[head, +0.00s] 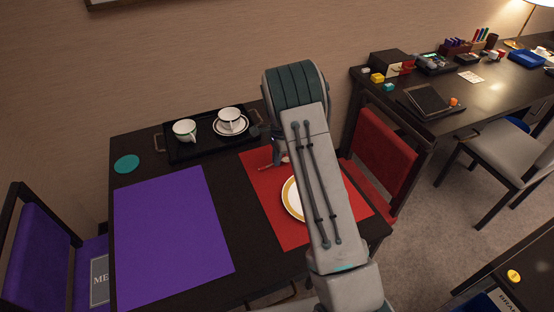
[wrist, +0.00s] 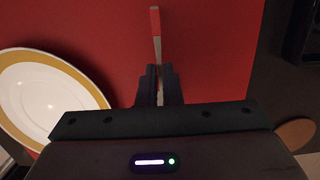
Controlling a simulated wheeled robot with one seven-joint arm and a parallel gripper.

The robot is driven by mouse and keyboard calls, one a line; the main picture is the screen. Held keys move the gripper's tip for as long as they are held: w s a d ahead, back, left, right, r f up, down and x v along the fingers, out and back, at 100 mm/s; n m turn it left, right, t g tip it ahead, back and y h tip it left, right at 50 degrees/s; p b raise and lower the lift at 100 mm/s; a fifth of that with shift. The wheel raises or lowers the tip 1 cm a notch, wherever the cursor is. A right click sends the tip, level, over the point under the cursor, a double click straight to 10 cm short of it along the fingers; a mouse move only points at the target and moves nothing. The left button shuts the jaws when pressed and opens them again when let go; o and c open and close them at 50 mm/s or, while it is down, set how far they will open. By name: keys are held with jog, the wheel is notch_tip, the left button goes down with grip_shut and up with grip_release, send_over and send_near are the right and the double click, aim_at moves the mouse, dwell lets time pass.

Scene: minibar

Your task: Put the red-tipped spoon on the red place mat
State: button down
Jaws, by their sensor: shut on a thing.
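The red place mat (head: 264,208) lies on the dark table, partly hidden behind my arm in the head view. The mat also fills much of the wrist view (wrist: 110,35). My gripper (wrist: 157,75) is over the mat and shut on the red-tipped spoon (wrist: 156,30). The spoon's red end points away from my fingers, and its other end is hidden by the gripper. In the head view a small part of the spoon (head: 268,167) shows near the mat's far edge. I cannot tell whether the spoon touches the mat.
A white plate with a yellow rim (wrist: 45,95) sits on the mat beside my gripper. A black tray (head: 205,149) with two white cups stands at the table's back. A purple mat (head: 170,235) and a teal coaster (head: 127,164) lie left. A red chair (head: 384,152) stands right.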

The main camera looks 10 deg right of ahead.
jog(key=shift+f, duration=0.65)
jog(key=shift+f, duration=0.15)
jog(key=c, duration=1.6)
grip_release()
